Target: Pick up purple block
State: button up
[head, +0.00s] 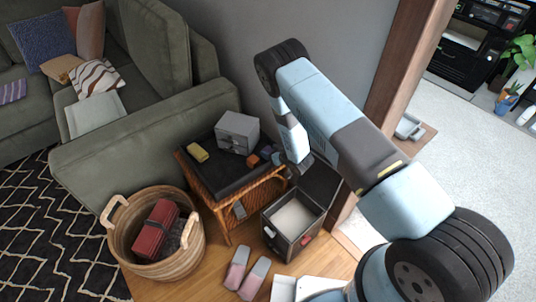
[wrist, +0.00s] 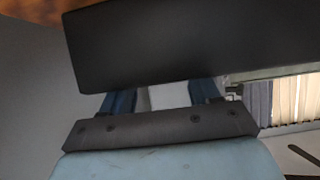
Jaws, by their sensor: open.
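A wicker side table with a black top (head: 216,181) stands beside the green sofa. On its right part, small blocks sit close together: an orange one (head: 252,160) and a darker one (head: 266,152) whose colour I cannot tell for sure. No block is clearly purple in either view. My gripper (head: 291,166) is at the right edge of the table, near these blocks, pointing down. It is open, with nothing seen between its fingers. In the wrist view its blue fingers (wrist: 163,97) show only in part, below a large dark panel that hides their tips.
A grey drawer box (head: 237,132) and a yellow item (head: 197,152) stand on the table. An open dark bin (head: 272,236) is right of it, a wicker basket (head: 190,262) front left. Pink-grey slippers (head: 236,268) lie on the floor. A wall rises behind.

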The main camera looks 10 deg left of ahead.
jog(key=shift+w+a+f, duration=0.2)
jog(key=shift+a, duration=0.05)
jog(key=c, duration=0.7)
jog(key=shift+c, duration=0.2)
